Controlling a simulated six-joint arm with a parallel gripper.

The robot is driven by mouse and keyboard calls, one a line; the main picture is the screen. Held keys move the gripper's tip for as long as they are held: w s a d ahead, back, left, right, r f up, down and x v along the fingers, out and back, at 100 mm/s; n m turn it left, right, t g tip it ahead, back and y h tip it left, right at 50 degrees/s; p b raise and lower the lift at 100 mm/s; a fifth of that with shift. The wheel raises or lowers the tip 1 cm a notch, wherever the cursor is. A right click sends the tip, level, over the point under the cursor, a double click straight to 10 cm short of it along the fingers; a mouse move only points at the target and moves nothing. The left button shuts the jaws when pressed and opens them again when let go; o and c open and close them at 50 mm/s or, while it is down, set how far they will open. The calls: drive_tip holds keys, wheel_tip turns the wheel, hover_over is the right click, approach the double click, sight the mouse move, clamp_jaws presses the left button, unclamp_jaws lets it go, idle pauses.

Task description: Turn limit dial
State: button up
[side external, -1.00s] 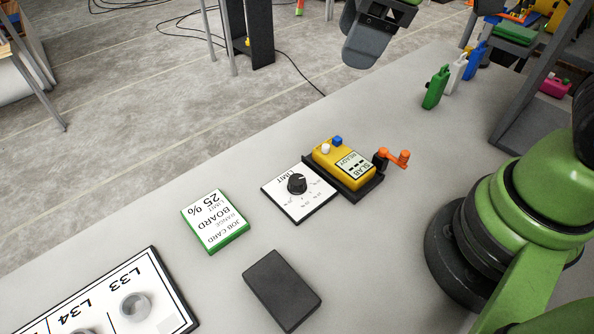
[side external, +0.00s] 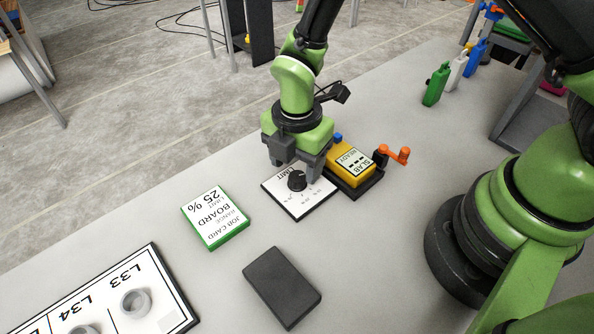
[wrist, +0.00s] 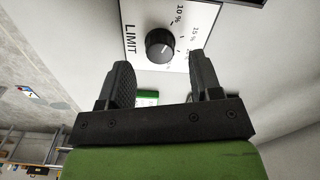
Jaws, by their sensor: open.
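The limit dial (side external: 297,181) is a round black knob on a white plate (side external: 300,203) marked LIMIT with percent marks. In the wrist view the dial (wrist: 159,46) shows a pale pointer line, and 10 % and 15 % are readable on the plate (wrist: 131,40). My gripper (side external: 296,172) is open at the plate's far side, close to the dial. In the wrist view my gripper's fingers (wrist: 160,72) stand apart, with the dial just beyond their tips and roughly between them. I cannot tell the exact height above the plate. The job card (side external: 215,219) reads BOARD, 25 %.
A yellow device (side external: 350,165) marked SLAB READY, with an orange crank (side external: 396,155), sits right beside the dial plate. A dark block (side external: 282,288) lies in front. A tray (side external: 165,305) labelled L33 and L34 is at lower left. Bottles (side external: 436,84) stand at the back right.

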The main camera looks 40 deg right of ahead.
sight(297, 176)
drive_tip(key=shift+f, duration=1.5)
drive_tip(key=c, duration=0.9)
drive_tip(key=shift+c, duration=0.2)
